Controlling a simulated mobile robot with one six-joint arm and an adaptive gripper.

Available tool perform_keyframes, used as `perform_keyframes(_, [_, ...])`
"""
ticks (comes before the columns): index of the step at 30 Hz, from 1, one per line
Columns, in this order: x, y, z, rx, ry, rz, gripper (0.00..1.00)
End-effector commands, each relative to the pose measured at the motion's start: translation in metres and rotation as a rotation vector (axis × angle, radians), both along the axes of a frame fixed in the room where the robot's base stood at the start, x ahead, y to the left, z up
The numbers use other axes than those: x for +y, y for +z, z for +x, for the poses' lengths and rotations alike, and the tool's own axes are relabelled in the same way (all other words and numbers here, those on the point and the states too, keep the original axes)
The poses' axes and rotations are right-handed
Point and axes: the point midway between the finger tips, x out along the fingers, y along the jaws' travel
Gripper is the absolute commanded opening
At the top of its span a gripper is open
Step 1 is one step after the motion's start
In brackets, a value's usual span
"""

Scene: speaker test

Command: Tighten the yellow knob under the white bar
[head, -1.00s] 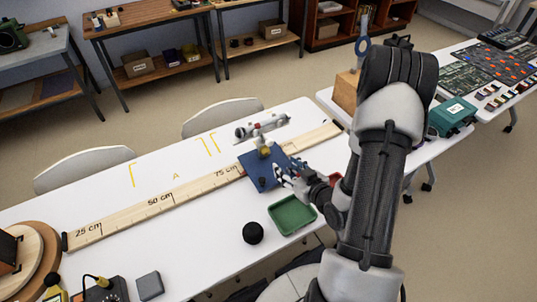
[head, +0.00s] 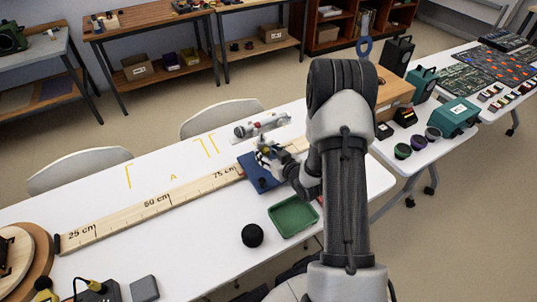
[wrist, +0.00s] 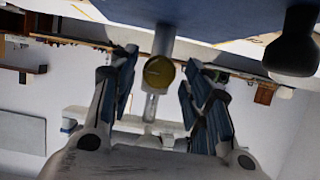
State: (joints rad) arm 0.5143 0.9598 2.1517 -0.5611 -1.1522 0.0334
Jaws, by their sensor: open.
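The yellow knob (wrist: 158,72) shows in the wrist view on a grey post below the blue plate (wrist: 200,12). My gripper (wrist: 160,78) is open, with one finger on each side of the knob; whether a finger touches it I cannot tell. A pale bar (wrist: 90,115) runs crosswise behind the fingers. In the head view my gripper (head: 277,163) is at the blue plate (head: 247,168), and the knob is a small yellow spot (head: 265,151) partly hidden by it. A white bar with a grey cylinder (head: 262,125) lies just beyond.
A wooden ruler (head: 150,205) runs along the white table (head: 100,190). In the wrist view a dark rounded knob (wrist: 292,52) stands at the right.

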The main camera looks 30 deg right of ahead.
Motion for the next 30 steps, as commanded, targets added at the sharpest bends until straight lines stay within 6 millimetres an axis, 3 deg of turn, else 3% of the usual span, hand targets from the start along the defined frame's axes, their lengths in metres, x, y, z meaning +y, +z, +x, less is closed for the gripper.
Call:
perform_keyframes(2, [0.0000,0.0001,-0.0002,0.000,0.000,0.000,0.45])
perform_keyframes(21, [0.0000,0.0001,-0.0004,0.000,0.000,-0.001,0.02])
perform_keyframes(30, [-0.0010,0.0004,-0.0004,0.000,0.000,0.040,0.01])
